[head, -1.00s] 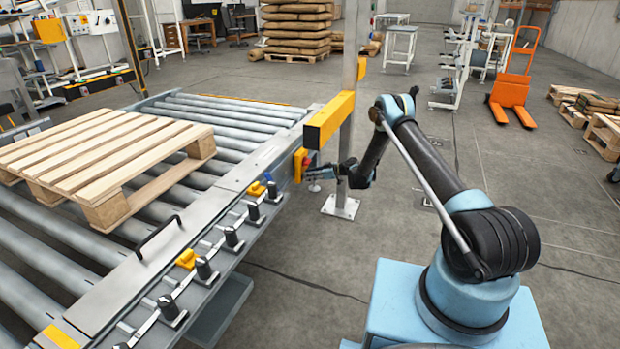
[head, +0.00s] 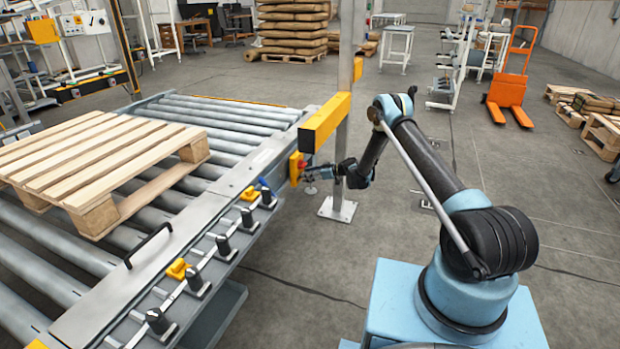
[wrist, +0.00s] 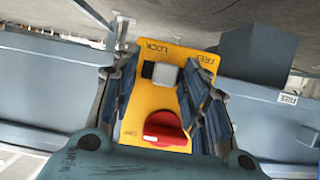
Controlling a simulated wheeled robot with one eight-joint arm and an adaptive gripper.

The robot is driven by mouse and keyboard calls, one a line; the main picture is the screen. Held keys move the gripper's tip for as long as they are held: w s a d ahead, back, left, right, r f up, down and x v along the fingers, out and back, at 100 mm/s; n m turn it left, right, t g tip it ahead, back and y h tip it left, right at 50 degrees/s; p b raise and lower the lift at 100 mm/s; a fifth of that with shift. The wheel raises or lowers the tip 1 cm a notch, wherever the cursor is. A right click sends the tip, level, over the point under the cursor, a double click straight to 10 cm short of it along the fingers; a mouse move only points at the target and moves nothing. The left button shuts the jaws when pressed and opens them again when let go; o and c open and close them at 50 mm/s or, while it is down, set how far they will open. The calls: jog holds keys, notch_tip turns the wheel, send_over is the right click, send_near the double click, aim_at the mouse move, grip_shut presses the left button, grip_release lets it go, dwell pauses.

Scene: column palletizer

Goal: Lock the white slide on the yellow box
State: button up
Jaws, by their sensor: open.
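The yellow box (wrist: 165,108) fills the middle of the wrist view. It bears the labels LOCK and FREE, upside down, along its far edge, and a red knob (wrist: 167,130) near me. The white slide (wrist: 160,72) sits in a dark slot, nearer the LOCK label than FREE. My gripper (wrist: 164,85) is open, with one ribbed finger on each side of the slide. The right finger covers part of the box face. I cannot tell whether either finger touches the slide. In the head view the box (head: 294,168) is on the conveyor's side, with my gripper (head: 312,171) beside it.
The roller conveyor (head: 225,125) carries a wooden pallet (head: 95,165). Several black-handled levers (head: 222,246) line its near side. A yellow beam (head: 325,122) on a metal post (head: 340,185) stands close to my arm.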

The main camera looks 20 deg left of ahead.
jog(key=w+v, duration=0.1)
jog(key=v, duration=1.1)
jog(key=shift+s, duration=0.4)
jog(key=shift+f, duration=0.1)
